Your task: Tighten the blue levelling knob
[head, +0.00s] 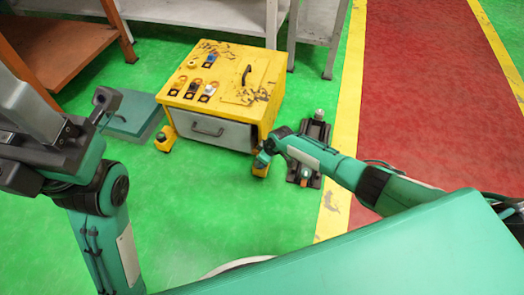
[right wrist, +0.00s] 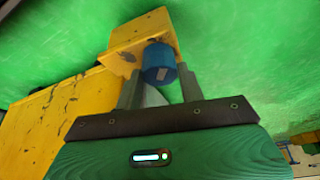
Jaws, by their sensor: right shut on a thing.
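The knob cannot be made out clearly there. My left arm stands at the left of the head view, away from the cart; its gripper's fingers (head: 104,104) are not clear.
The cart has a grey drawer (head: 212,130) and small switches on top. A dark device (head: 314,150) stands on the floor right of the cart. A teal-topped box (head: 135,115) lies left of it. Shelves stand behind. Green floor in front is clear.

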